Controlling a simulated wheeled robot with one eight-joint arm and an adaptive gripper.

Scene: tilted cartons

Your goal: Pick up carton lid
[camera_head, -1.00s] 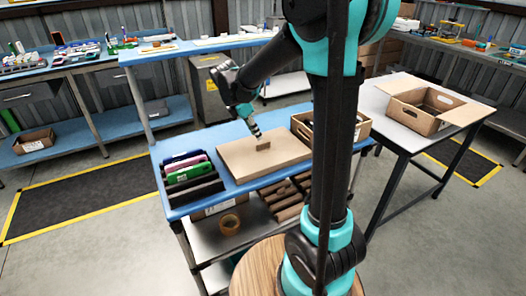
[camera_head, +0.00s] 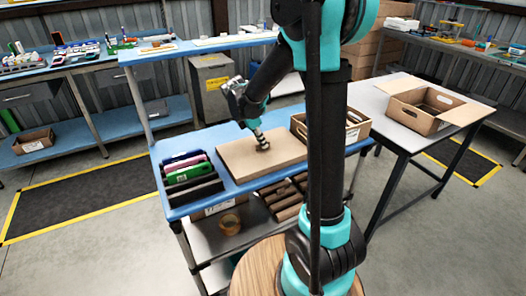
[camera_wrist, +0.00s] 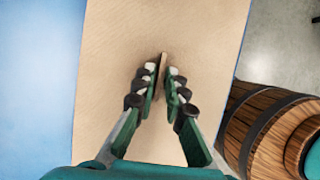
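The carton lid (camera_head: 290,152) is a flat tan cardboard piece lying on the blue tabletop. In the wrist view the lid (camera_wrist: 110,60) fills the middle, with a thin upright tab (camera_wrist: 163,60) at its centre. My gripper (camera_wrist: 161,74) points down over the lid, its fingers on either side of the tab. A narrow gap with lid surface shows between the fingers, so it looks open; contact with the tab is unclear. In the head view my gripper (camera_head: 262,146) is at the lid's middle and hides the tab.
Colourful binders (camera_head: 187,170) stand left of the lid. An open brown box (camera_head: 355,125) stands right of it, partly behind my arm. An open carton (camera_head: 425,108) sits on the grey table at right.

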